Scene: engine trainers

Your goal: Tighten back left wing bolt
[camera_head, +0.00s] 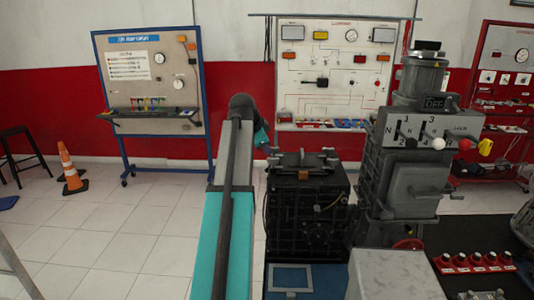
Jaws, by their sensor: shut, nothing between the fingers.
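A black box-shaped engine unit (305,215) stands in the middle of the head view, with small bolt-like metal parts on its top. At the back right of that top, a wing bolt (329,152) shows as a small metal piece. My gripper (271,150) is small and dark below the teal wrist, at the back left corner of the top. It is shut and empty. The back left wing bolt is too small and too close to my gripper to make out clearly. I cannot tell whether they touch.
A tall grey gearbox (410,170) with shift levers stands close on the right. A grey box (392,277) and a row of red-based parts (475,262) are nearer. Trainer boards (333,75) stand behind. The tiled floor at left is mostly clear, with an orange cone (70,173).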

